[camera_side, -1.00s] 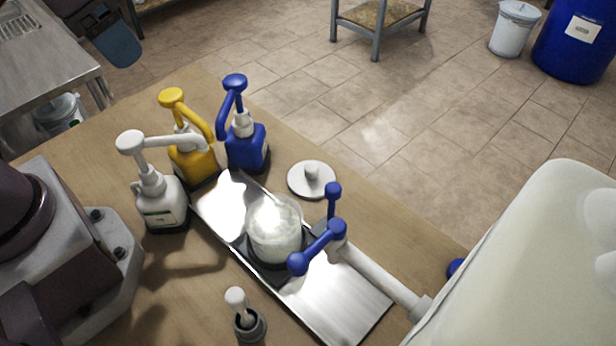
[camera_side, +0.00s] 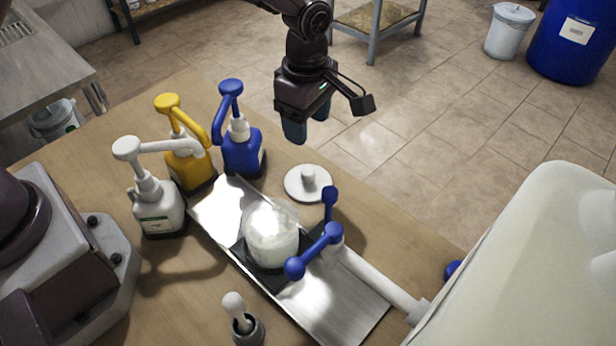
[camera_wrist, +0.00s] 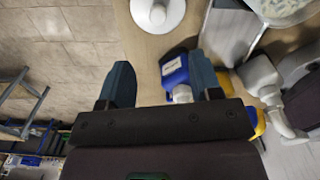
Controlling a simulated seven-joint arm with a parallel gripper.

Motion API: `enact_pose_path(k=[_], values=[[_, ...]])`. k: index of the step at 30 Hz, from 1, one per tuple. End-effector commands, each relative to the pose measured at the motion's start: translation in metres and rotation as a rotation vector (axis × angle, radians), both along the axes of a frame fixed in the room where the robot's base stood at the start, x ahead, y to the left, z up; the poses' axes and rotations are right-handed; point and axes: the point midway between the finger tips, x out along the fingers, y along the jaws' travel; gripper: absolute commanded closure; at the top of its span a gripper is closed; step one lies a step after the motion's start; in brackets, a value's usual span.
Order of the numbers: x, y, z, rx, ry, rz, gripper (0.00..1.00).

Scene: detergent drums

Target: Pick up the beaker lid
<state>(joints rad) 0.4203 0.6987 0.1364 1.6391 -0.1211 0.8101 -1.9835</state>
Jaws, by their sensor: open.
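The beaker lid (camera_side: 308,183) is a white disc with a short round knob. It lies flat on the wooden table, beside the metal tray and near the table's far edge. It also shows at the top of the wrist view (camera_wrist: 158,12), ahead of my fingers. My gripper (camera_side: 294,132) hangs above and behind the lid in the side view, apart from it. Its two blue fingers (camera_wrist: 162,85) are spread and empty. The glass beaker (camera_side: 271,235) with white contents stands on a dark base on the tray, without the lid on it.
Blue (camera_side: 241,150), yellow (camera_side: 189,165) and white (camera_side: 158,208) pump bottles stand left of the lid. A blue-handled tap (camera_side: 330,240) reaches over the metal tray (camera_side: 345,300) from a large white drum (camera_side: 530,260). A small white-topped tool stands in a holder (camera_side: 247,330) in front.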

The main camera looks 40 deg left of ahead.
Motion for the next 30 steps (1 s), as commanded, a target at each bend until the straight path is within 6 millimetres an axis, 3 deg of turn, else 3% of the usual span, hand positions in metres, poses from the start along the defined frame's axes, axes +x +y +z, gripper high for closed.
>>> enact_pose_path(k=[5, 15, 22, 30], values=[[-0.001, 0.001, -0.010, 0.001, 0.004, 0.084, 0.42], [-0.001, 0.001, -0.069, 0.002, 0.005, 0.084, 0.42], [0.000, 0.001, -0.085, 0.001, 0.004, 0.084, 0.42], [0.004, 0.002, -0.123, 0.001, 0.003, 0.083, 0.42]])
